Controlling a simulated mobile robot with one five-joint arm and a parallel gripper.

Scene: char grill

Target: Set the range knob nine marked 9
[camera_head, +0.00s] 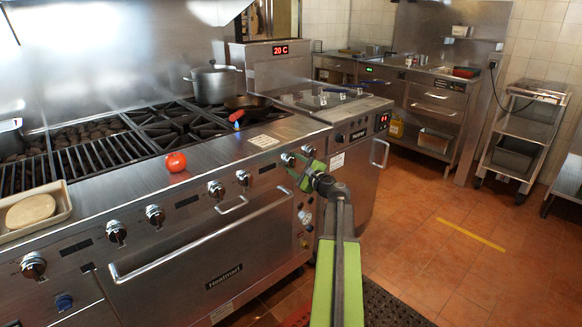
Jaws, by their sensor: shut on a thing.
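The range front (180,262) carries a row of round silver and black knobs. My green gripper (299,166) is at the right end of this row, its jaws shut on a range knob (307,151). A neighbouring knob (288,159) shows just left of the jaws. The fingers hide part of the held knob, and I cannot read its marking or its pointer angle. I cannot tell for certain which number it bears.
More knobs (216,189) run to the left above the oven handle (205,240). A pot (214,83) and a pan (247,105) stand on the burners. The tiled floor (450,240) to the right is mostly clear.

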